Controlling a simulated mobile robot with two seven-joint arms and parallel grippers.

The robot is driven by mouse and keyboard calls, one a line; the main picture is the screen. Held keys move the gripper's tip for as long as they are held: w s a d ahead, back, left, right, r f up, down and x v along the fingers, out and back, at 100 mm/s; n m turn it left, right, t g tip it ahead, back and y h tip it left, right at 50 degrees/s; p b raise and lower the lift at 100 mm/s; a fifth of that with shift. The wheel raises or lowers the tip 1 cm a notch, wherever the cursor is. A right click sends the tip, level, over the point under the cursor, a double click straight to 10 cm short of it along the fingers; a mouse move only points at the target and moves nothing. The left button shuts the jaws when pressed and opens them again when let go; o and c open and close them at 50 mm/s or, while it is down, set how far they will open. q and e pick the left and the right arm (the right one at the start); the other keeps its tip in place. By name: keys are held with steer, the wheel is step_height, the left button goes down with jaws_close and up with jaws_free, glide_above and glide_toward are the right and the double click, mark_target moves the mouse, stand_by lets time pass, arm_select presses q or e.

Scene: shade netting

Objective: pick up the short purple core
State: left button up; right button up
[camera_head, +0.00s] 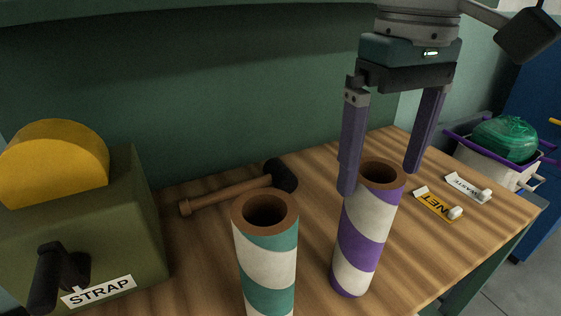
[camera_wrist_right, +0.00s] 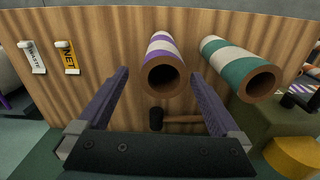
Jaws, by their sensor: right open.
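The short purple core (camera_head: 363,240) is a purple-and-white striped tube standing upright on the wooden table, with an open brown top. It also shows in the right wrist view (camera_wrist_right: 162,66). My right gripper (camera_head: 381,182) is open above it, pointing down. Its fingertips are about level with the rim, one on each side in the head view. In the right wrist view the core's open end appears between the fingers (camera_wrist_right: 160,74); I cannot tell whether they touch it. My left gripper is not in view.
A teal-and-white core (camera_head: 266,250) stands upright to the left. A mallet (camera_head: 240,190) lies behind. A green STRAP box (camera_head: 125,215) with a yellow roll (camera_head: 55,160) is at left. NET (camera_head: 438,204) and WASTE (camera_head: 468,187) labels lie at right, near a white bin (camera_head: 490,168).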

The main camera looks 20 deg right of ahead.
mark_target(368, 209)
steer(key=f, duration=0.4)
steer(key=f+b, duration=0.1)
steer(key=f, duration=0.2)
steer(key=shift+a, duration=0.25)
steer(key=shift+c, duration=0.2)
jaws_close()
stand_by(0.4)
